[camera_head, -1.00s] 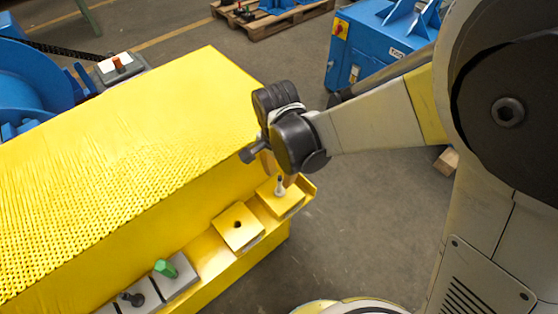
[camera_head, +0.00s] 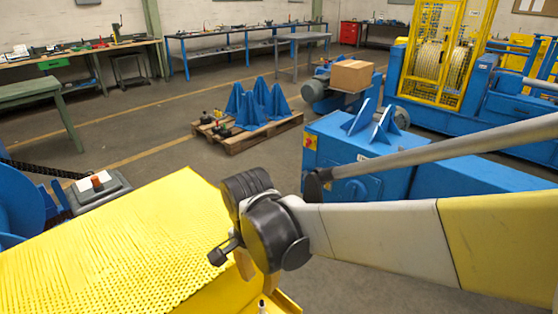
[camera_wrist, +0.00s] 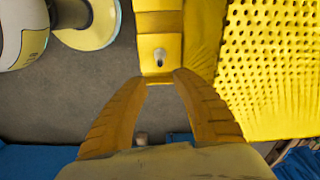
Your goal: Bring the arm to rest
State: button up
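My arm reaches in from the right in the head view, its dark wrist joint (camera_head: 272,232) beside the end of the yellow perforated guard (camera_head: 110,235). My gripper is mostly hidden behind the wrist there. In the wrist view my gripper (camera_wrist: 161,76) shows two ribbed yellow fingers with a gap between their tips and nothing held. Beyond the tips is a yellow block (camera_wrist: 158,25) with a small upright pin (camera_wrist: 159,58). The fingertips appear close to the block's near edge; I cannot tell whether they touch it.
A blue machine (camera_head: 345,150) stands behind my arm. A wooden pallet (camera_head: 240,145) with blue brackets lies on the floor. Open floor (camera_head: 120,140) lies beyond the guard.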

jog(key=s+d+r+n+t, duration=0.1)
jog(key=d+r+n+t, duration=0.1)
jog(key=d, duration=0.6)
jog(key=s+d+r+n+t, duration=0.2)
jog(key=d+r, duration=0.1)
jog(key=d, duration=0.6)
jog(key=s+d+r+n+t, duration=0.2)
jog(key=d+r, duration=0.1)
jog(key=d, duration=0.5)
jog(key=shift+d+t, duration=0.3)
jog(key=shift+d, duration=0.1)
